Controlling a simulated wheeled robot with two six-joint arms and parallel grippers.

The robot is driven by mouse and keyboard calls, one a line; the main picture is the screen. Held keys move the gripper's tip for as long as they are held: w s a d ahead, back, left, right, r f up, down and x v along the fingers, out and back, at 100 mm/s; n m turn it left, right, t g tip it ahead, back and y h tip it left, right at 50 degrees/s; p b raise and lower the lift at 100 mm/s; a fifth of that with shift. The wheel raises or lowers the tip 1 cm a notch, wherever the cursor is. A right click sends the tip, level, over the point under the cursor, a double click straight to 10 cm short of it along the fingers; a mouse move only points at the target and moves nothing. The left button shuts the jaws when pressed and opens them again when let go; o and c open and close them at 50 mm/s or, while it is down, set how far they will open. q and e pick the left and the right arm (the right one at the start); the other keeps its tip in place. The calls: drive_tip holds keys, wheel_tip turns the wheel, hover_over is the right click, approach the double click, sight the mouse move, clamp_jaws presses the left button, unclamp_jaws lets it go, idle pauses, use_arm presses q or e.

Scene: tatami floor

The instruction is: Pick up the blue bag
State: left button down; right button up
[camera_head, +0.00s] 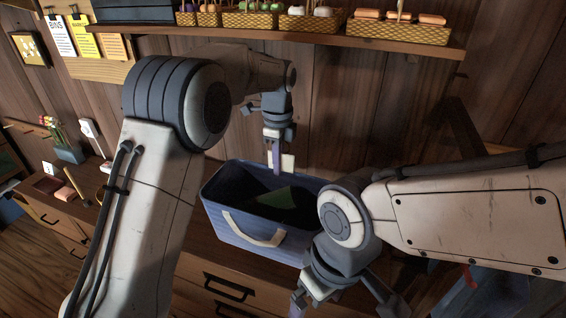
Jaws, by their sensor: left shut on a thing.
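The blue bag (250,232), a ribbed open-topped bag with a pale handle on its front, stands upright on the wooden cabinet in the middle. Something dark green lies inside it. My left gripper (276,160) reaches down over the bag's far side and is shut on the bag at its back rim, beside a pale piece there. The exact grip is small and partly hidden. My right gripper (318,300) is in front of the bag at the bottom edge, partly cut off; I cannot tell whether its jaws are open.
A wall shelf (270,40) with several baskets of goods runs above the bag. A plant pot (69,154) and small items stand at the left of the cabinet top. Drawers with dark handles (229,287) are below the bag. The wooden wall is close behind.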

use_arm(q)
drive_tip(key=s+a+b, duration=0.4)
drive_tip(key=s+b, duration=0.1)
drive_tip(key=s, duration=0.8)
drive_tip(key=shift+s+a, duration=0.2)
idle(0.3)
